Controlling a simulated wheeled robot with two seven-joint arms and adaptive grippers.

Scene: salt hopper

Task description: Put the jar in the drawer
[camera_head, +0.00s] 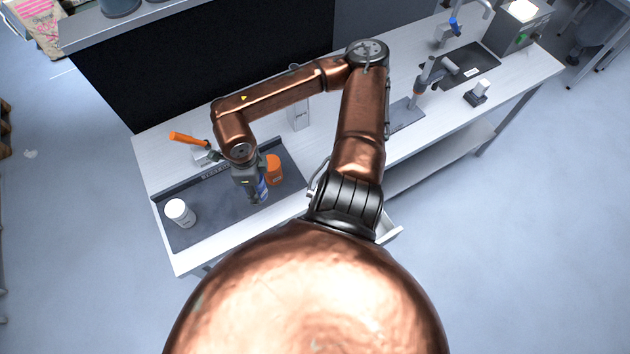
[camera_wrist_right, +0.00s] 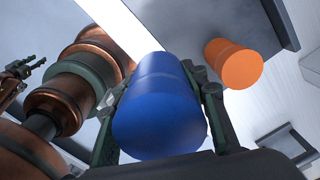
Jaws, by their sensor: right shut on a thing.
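My right gripper (camera_head: 252,186) is shut on a blue jar (camera_head: 262,190) above the dark mat on the bench. In the right wrist view the blue jar (camera_wrist_right: 158,110) sits between the two fingers, its round end facing the camera. The drawer (camera_head: 392,228) shows only in part at the bench's front edge, pulled out; my arm hides the rest, and its inside cannot be seen. A dark claw-like shape, apparently my left gripper (camera_wrist_right: 24,68), shows small at the left of the right wrist view. Its finger gap is unclear.
An orange jar (camera_head: 273,170) stands just right of the held jar. A white jar (camera_head: 180,212) stands at the mat's left. An orange-handled tool (camera_head: 188,138) lies behind the dark mat (camera_head: 215,228). A white box (camera_head: 299,113) stands behind.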

